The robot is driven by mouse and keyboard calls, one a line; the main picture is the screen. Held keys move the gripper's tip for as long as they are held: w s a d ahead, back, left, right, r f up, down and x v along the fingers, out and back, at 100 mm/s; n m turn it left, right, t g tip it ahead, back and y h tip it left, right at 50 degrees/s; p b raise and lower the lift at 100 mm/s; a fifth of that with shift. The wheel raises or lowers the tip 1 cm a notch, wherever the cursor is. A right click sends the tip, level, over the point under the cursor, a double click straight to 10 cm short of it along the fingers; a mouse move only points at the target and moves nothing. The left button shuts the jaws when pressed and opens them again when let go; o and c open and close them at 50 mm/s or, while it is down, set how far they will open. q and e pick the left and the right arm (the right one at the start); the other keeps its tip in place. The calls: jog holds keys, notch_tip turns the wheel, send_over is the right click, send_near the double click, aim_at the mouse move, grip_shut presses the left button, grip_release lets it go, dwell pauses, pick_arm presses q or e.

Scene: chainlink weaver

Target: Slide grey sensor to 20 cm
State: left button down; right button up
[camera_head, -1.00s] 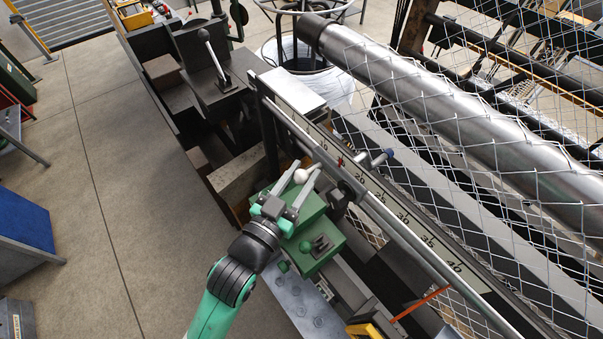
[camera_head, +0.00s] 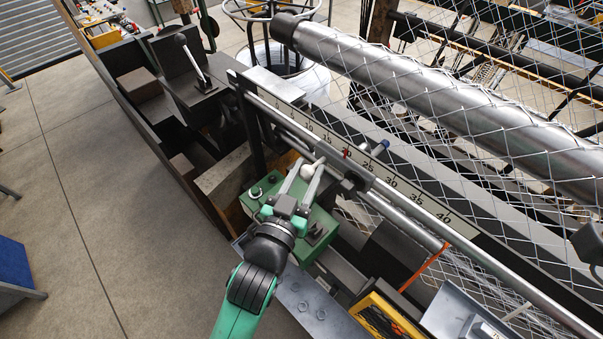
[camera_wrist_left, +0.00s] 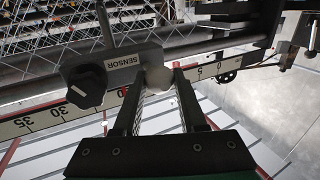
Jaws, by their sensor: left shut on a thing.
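The grey sensor (camera_head: 350,180) is a metal block on the long rail beside a numbered scale (camera_head: 404,190). In the left wrist view its face reads SENSOR (camera_wrist_left: 122,61), with a black knob (camera_wrist_left: 86,85) beside it. My left gripper (camera_head: 312,174) is shut on the sensor's white ball (camera_wrist_left: 158,79); it shows between the fingertips in both views. A red mark (camera_head: 347,152) shows at the scale next to the sensor, between the numbers 15 and 25. The exact reading is unclear. My right gripper is not in view.
A green box (camera_head: 310,232) lies under my left gripper. Wire mesh and a thick steel roller (camera_head: 420,85) run along the far side of the rail. A lever (camera_head: 190,58) stands at upper left. A yellow-edged panel (camera_head: 388,318) is at the bottom. The floor at left is open.

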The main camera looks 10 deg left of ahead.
pick_arm(q)
jog(key=c, duration=0.5)
grip_release()
jog(key=shift+w+d, duration=0.15)
jog(key=shift+w, duration=0.15)
jog(key=s, duration=0.4)
jog(key=s+a+b, duration=0.1)
jog(key=s, duration=0.2)
jog(key=s+a, duration=0.1)
jog(key=s, duration=0.3)
jog(key=shift+s, duration=0.3)
